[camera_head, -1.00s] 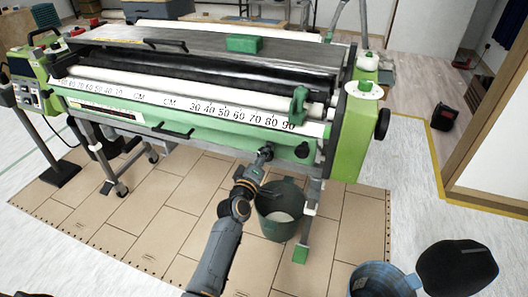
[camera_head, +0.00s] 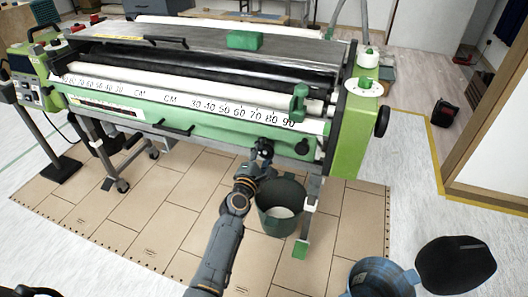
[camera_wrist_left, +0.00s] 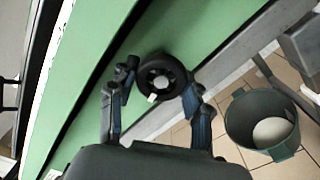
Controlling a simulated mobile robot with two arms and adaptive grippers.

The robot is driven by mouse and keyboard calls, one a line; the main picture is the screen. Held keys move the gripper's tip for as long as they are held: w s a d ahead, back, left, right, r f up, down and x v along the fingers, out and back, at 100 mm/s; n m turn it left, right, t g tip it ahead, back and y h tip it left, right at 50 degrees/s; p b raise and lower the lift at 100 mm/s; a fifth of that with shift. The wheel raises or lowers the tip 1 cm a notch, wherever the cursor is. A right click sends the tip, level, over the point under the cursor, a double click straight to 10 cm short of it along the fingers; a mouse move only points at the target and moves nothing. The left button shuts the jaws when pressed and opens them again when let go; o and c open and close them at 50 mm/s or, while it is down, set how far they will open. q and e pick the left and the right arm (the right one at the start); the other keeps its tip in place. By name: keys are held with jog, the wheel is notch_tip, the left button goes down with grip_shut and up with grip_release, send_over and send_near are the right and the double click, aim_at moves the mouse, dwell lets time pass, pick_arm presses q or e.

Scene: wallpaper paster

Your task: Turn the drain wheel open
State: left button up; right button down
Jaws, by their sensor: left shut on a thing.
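The drain wheel (camera_wrist_left: 163,75) is a small black ring with a pale hub on the green front panel of the pasting machine. My left gripper (camera_wrist_left: 155,88) has one finger on each side of the wheel and is shut on it. A white mark shows on the wheel's lower rim. In the head view my left gripper (camera_head: 262,152) reaches the lower right of the green panel (camera_head: 225,141), and mostly hides the wheel.
A dark green bucket (camera_head: 281,194) with pale contents stands on the floor just right of and below my gripper; it also shows in the wrist view (camera_wrist_left: 258,108). A machine leg (camera_head: 309,214) stands beside it. A blue bucket (camera_head: 372,280) and a black round object (camera_head: 455,266) are at lower right.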

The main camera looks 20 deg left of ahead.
pick_arm(q)
jog(key=shift+r+n, duration=0.1)
jog(key=shift+n, duration=0.3)
jog(key=o, duration=1.2)
jog(key=s, duration=1.2)
jog(key=shift+a, duration=0.2)
jog(key=shift+f, duration=0.2)
